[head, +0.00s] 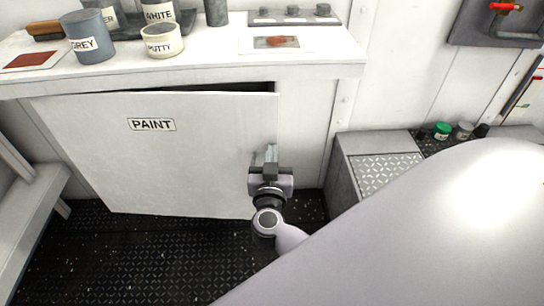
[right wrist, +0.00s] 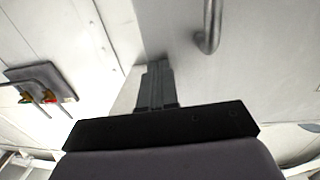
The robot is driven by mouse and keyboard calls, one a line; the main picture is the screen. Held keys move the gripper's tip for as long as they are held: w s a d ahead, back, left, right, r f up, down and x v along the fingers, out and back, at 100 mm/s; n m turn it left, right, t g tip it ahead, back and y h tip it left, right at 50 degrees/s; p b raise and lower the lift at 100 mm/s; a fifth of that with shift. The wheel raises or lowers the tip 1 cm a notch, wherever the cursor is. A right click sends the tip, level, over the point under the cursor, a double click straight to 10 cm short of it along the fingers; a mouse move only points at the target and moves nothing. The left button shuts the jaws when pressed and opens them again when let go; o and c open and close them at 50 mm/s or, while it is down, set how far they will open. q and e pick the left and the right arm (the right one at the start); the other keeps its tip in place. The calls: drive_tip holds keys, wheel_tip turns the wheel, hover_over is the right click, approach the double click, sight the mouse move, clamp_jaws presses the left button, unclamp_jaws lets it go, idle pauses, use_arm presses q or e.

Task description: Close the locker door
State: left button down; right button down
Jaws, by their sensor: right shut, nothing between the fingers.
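The white locker door (head: 190,165), with a "PAINT" label, stands slightly ajar under the counter. A dark gap shows along its top, widest toward the right. My right gripper (head: 271,152) is at the door's right edge, shut and empty. In the right wrist view its closed fingers (right wrist: 156,72) point at a pale panel that looks like the door (right wrist: 250,65). A bent metal handle (right wrist: 210,30) is on that panel, to the right of the fingers and apart from them. I cannot tell whether the fingertips touch the door. My left gripper is not in view.
The white counter (head: 210,70) above the door holds paint pots, including a grey one (head: 88,40) and a putty one (head: 162,41). A bench (head: 25,195) stands at left. A metal-topped box (head: 345,170) stands at right. The dark deck (head: 140,250) before the door is clear.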

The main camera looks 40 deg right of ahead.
drive_tip(key=shift+n+t+y, duration=0.4)
drive_tip(key=shift+y, duration=0.1)
drive_tip(key=p+x, duration=0.2)
drive_tip(key=x, duration=0.2)
drive_tip(key=shift+d, duration=0.2)
drive_tip(key=shift+s+a, duration=0.1)
drive_tip(key=shift+s, duration=0.05)
